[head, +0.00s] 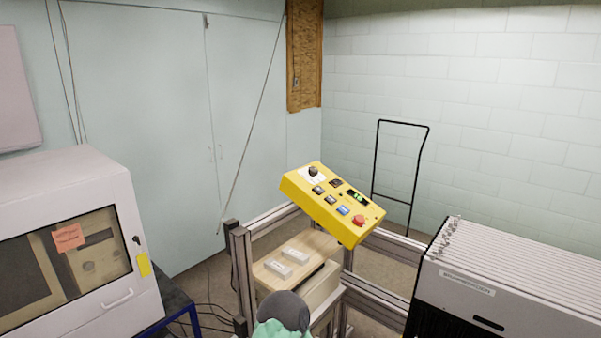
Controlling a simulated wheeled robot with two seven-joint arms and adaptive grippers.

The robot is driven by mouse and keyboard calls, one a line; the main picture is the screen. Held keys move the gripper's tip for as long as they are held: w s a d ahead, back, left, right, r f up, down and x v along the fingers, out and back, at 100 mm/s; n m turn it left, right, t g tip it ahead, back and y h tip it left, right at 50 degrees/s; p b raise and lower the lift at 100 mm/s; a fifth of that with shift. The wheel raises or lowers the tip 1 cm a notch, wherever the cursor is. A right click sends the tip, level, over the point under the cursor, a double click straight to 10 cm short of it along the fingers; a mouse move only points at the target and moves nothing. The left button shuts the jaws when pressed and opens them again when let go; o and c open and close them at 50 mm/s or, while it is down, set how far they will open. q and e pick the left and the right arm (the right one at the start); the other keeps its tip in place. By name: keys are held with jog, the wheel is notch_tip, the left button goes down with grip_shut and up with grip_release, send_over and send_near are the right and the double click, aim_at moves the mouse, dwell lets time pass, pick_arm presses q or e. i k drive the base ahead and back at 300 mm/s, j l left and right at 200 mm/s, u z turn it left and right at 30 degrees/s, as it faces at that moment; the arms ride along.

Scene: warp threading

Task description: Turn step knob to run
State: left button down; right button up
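The yellow control box (322,207) stands tilted above a metal frame in the middle of the head view. A black round knob (313,171) sits on a white plate at its upper left corner. The knob's pointer and the plate's lettering are too small to read. Neither of my grippers is in view, and nothing touches the box.
A wooden shelf (310,247) with two pale labelled blocks is below the box, inside the metal frame (262,222). A white cabinet (72,190) stands left and a ribbed machine (520,270) right. A grey dome and teal piece (283,318) at the bottom are unclear.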

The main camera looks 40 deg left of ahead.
aim_at(313, 171)
jog(key=u, duration=1.55)
jog(key=k+j, duration=0.05)
jog(key=j, duration=0.05)
